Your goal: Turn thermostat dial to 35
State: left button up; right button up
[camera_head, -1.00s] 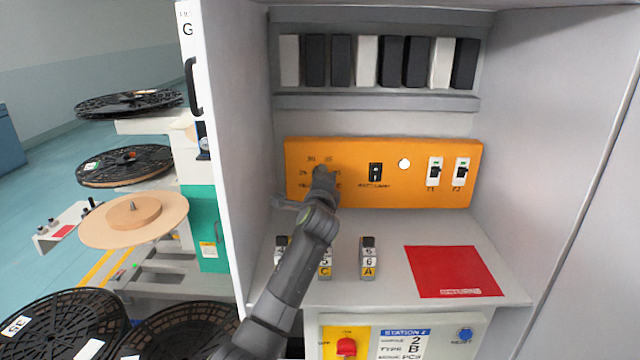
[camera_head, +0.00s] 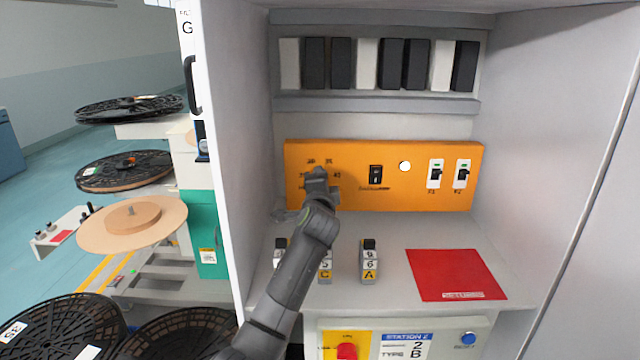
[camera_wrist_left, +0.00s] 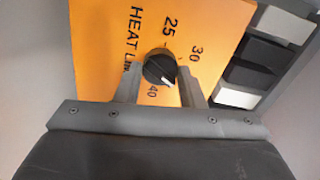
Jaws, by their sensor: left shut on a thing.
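The thermostat dial (camera_wrist_left: 157,68) is a round black knob with a white pointer mark on the orange panel (camera_head: 400,199). In the left wrist view its pointer is towards the lower right, between the printed 30 and 40. The 35 is not visible there, and a finger covers that part. My left gripper (camera_wrist_left: 160,76) has one finger on each side of the dial and is shut on it. In the head view my left gripper (camera_head: 317,180) is against the left part of the panel and hides the dial. My right gripper is not in view.
The panel also has a black switch (camera_head: 376,174), a white round lamp (camera_head: 405,166) and two breakers. Small labelled blocks (camera_head: 369,262) and a red mat (camera_head: 456,275) are on the shelf below. The cabinet's left wall (camera_head: 239,150) is close to my arm.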

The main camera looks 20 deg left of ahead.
pick_arm(q)
jog(key=o, duration=1)
jog(key=b+v, duration=0.3)
jog(key=v, duration=1.3)
jog(key=shift+s+d, duration=0.2)
jog(key=shift+s, duration=0.45)
